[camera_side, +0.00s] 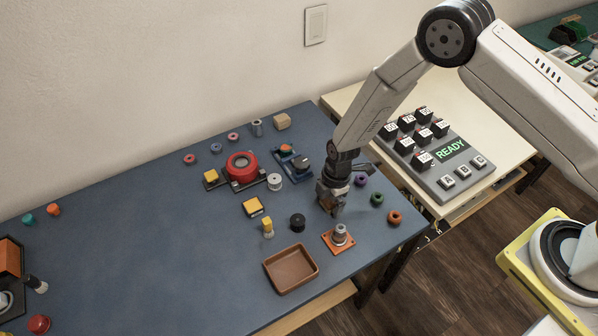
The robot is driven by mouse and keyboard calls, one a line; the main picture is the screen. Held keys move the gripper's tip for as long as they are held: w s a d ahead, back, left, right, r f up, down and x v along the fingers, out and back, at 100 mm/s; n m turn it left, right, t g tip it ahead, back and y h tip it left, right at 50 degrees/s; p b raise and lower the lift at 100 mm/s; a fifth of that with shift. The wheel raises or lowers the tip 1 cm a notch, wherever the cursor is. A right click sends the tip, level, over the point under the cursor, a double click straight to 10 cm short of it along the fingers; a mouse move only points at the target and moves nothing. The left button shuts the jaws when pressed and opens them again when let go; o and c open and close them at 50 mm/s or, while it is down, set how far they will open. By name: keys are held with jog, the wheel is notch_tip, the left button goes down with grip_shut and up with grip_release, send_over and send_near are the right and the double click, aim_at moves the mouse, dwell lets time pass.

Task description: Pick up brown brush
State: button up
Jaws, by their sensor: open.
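My gripper (331,207) points down low over the right part of the blue table (170,240), and its jaws are open. Its fingers are small and dark here, and I cannot tell whether anything lies between them. I cannot make out a brown brush for certain; it may be hidden by the gripper or too small to recognise. A tan block (282,121) stands at the back edge, well behind the gripper.
A brown tray (291,283) lies in front of the gripper. An orange plate (331,242) with a metal post, a black knob (297,222) and a yellow-topped piece (267,226) stand close by. A red ring (241,167) sits behind left. The table's middle left is clear.

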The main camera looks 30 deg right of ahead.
dwell(0.3)
jog(key=c, duration=1.3)
jog(key=shift+c, duration=0.2)
jog(key=shift+r, duration=0.25)
jog(key=shift+r, duration=0.85)
jog(key=s+d+r, duration=0.3)
jog(key=s+r, duration=0.8)
jog(key=s, duration=0.2)
jog(key=shift+s+d, duration=0.25)
jog(key=shift+d, duration=0.1)
